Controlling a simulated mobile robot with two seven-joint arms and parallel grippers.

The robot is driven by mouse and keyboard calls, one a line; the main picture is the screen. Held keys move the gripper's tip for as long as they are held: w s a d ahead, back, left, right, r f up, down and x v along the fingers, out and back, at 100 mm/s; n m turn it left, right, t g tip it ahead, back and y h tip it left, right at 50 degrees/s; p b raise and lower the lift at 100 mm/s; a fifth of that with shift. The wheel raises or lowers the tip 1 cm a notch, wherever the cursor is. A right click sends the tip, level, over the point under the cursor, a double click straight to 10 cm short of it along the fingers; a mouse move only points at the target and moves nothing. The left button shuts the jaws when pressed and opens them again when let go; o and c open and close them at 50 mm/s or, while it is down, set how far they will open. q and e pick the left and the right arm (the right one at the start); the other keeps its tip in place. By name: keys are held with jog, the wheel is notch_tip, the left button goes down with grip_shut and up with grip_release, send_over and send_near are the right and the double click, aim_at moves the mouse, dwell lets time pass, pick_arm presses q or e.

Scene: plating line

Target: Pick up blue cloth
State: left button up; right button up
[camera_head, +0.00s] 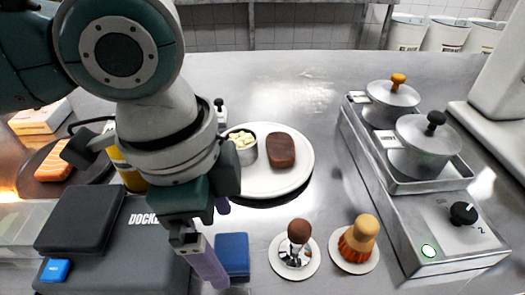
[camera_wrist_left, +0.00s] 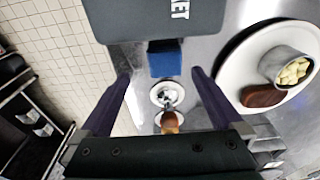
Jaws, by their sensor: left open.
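The blue cloth (camera_head: 233,254) is a small folded dark-blue block lying on the steel counter, just right of the dark grey case. In the left wrist view the blue cloth (camera_wrist_left: 165,60) lies ahead between the two fingertips, beside the case edge. My left gripper (camera_head: 221,246) has purple fingers spread apart, with nothing between them. It hangs over the counter close to the cloth's left side in the head view; the exact height is hard to tell. In the left wrist view my left gripper (camera_wrist_left: 160,76) is open and empty. My right gripper is not in view.
A dark grey case (camera_head: 120,245) lies left of the cloth. A white plate (camera_head: 300,170) with a brown patty and a metal cup sits behind it. Two brushes or tampers stand on saucers (camera_head: 313,265) to the right. A burner with pots (camera_head: 440,215) is farther right.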

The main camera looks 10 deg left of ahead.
aim_at(230, 250)
pick_arm(q)
jog(key=f, duration=0.5)
jog(key=shift+w+d+f+b, duration=0.2)
jog(key=shift+w+f+b, duration=0.1)
jog(key=shift+w+b, duration=0.1)
jog(key=c, duration=1.4)
jog(key=shift+c, duration=0.2)
jog(key=shift+r, duration=0.15)
notch_tip(230, 250, up, 20)
jog(key=p, duration=0.3)
